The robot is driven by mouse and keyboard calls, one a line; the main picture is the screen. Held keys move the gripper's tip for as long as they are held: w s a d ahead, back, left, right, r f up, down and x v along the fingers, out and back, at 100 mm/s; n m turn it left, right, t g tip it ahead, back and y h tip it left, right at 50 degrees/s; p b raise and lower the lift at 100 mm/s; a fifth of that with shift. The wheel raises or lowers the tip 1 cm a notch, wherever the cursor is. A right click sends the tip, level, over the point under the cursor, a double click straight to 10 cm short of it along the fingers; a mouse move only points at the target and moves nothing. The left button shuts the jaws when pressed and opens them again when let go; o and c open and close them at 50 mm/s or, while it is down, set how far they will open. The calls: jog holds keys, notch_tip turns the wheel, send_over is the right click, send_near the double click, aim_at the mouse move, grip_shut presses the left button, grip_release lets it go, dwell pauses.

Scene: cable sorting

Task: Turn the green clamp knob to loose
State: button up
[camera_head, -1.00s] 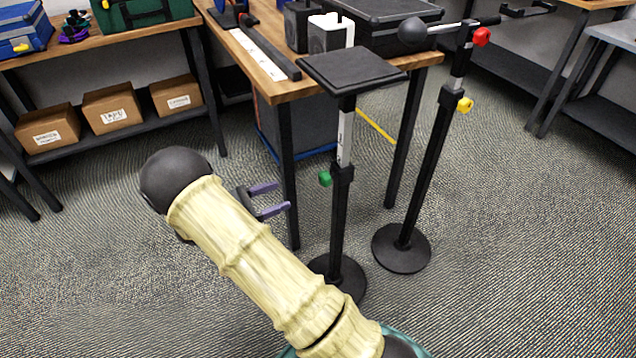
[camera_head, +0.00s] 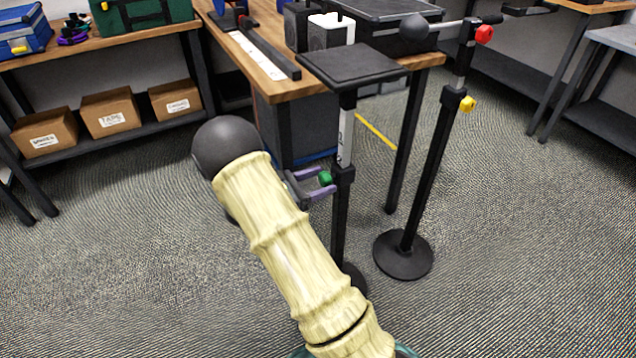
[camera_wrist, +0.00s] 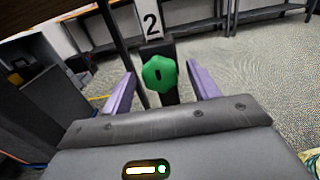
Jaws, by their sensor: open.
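The green clamp knob (camera_head: 325,178) sits on the black post of the stand (camera_head: 341,215) that carries a flat black top plate. My gripper (camera_head: 322,184) is open with its purple fingers reaching to either side of the knob. In the wrist view the green knob (camera_wrist: 159,74) shows face-on between the fingertips of my gripper (camera_wrist: 160,84), with gaps on both sides. A dark slot mark on its face runs roughly upright. A white label with a 2 (camera_wrist: 151,25) is on the post above the knob.
A second stand (camera_head: 425,180) with a yellow knob (camera_head: 467,104) and a red knob (camera_head: 484,34) stands to the right. The wooden table (camera_head: 290,85) is close behind the first stand. Shelved boxes (camera_head: 110,112) are at the left. Open carpet lies at the front right.

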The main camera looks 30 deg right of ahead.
jog(key=c, duration=1)
